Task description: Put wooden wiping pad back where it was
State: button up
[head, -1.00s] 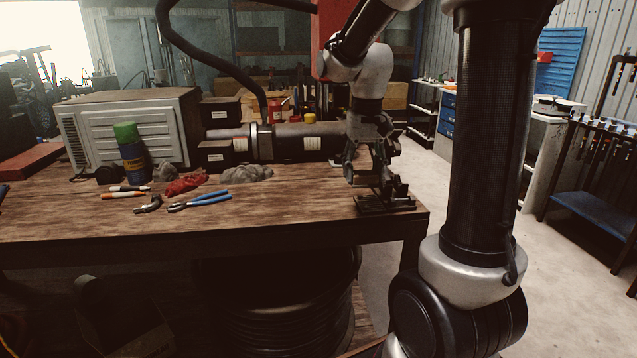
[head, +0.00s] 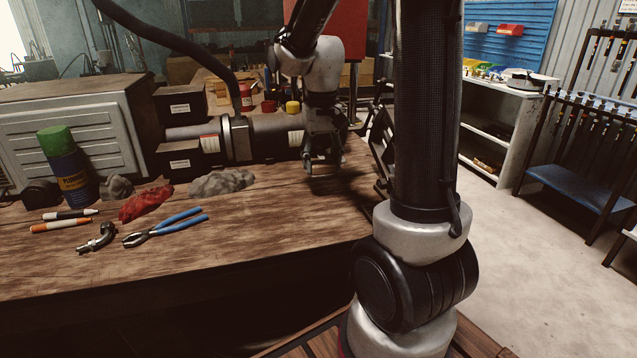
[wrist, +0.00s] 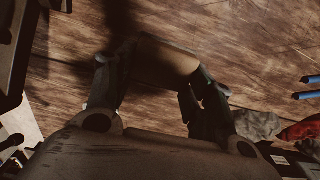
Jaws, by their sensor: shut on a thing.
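My gripper (wrist: 160,85) has its two fingers closed on the brown wooden wiping pad (wrist: 165,62), which shows between the fingertips in the wrist view. The tabletop lies beyond the pad. In the head view my gripper (head: 322,170) points down over the right part of the wooden workbench (head: 250,235), in front of the long dark cylinder. The pad cannot be made out clearly there. Whether it touches the bench cannot be told.
Blue-handled pliers (head: 165,227), a red cloth (head: 146,203) and a grey cloth (head: 221,183) lie left of my gripper. A green-capped can (head: 68,167) stands farther left. Bench around my gripper is mostly bare. A dark metal device (head: 381,150) is partly hidden behind my arm.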

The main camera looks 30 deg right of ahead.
aim_at(321, 192)
jog(key=shift+f, duration=2.9)
jog(key=o, duration=1)
jog(key=shift+f, duration=0.1)
notch_tip(321, 192, up, 11)
jog(key=shift+r, duration=0.2)
jog(key=shift+s+a+r, duration=0.2)
jog(key=shift+s+r, duration=0.45)
jog(key=shift+r, duration=0.2)
jog(key=s+a+n+t, duration=0.1)
jog(key=s, duration=0.4)
jog(key=s+a+r+n+t, duration=0.1)
jog(key=s+t, duration=0.1)
jog(key=s, duration=0.4)
jog(key=s+a+n+t, duration=0.1)
jog(key=s, duration=0.4)
jog(key=shift+s+r, duration=0.3)
jog(key=shift+s, duration=0.05)
